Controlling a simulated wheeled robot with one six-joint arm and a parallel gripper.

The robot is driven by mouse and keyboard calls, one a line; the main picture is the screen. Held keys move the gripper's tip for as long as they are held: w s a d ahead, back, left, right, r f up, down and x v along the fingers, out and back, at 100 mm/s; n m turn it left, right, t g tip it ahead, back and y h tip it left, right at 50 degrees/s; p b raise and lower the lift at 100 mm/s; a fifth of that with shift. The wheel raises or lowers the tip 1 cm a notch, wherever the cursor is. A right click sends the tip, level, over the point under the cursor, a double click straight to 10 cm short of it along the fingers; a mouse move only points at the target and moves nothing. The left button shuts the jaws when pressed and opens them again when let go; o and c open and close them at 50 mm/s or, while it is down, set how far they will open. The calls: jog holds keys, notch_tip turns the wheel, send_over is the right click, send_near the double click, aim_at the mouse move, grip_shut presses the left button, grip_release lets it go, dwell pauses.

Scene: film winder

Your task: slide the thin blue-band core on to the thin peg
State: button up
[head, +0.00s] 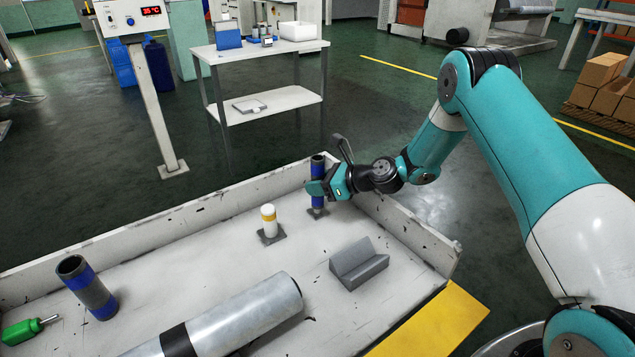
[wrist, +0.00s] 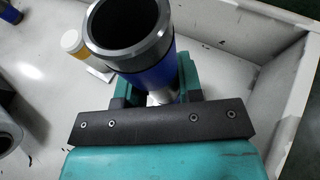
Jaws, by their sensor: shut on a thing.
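The thin blue-band core (head: 318,172), a dark tube with a blue band, stands roughly upright in my gripper (head: 318,188) at the far right corner of the tray. In the wrist view the core (wrist: 128,35) shows its open dark top, and my gripper (wrist: 155,92) is shut on its side. A small base plate (head: 317,213) lies just under the core. A bit of white peg (wrist: 160,97) shows below the core; whether it reaches inside is hidden. A white peg with a yellow band (head: 269,221) stands on its own plate to the left.
A wider blue-banded core (head: 90,290) stands at the tray's left, near a green-handled tool (head: 22,332). A large grey roll (head: 235,315) and a grey V-block (head: 358,263) lie in front. The tray's raised walls (head: 180,222) run close behind and right of my gripper.

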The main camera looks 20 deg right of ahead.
jog(key=shift+f+b, duration=0.4)
jog(key=shift+f, duration=0.4)
jog(key=o, duration=1)
jog(key=shift+o, duration=0.2)
jog(key=v, duration=1.7)
jog(key=shift+s+b, duration=0.2)
jog(key=shift+b, duration=0.15)
jog(key=shift+r, duration=0.1)
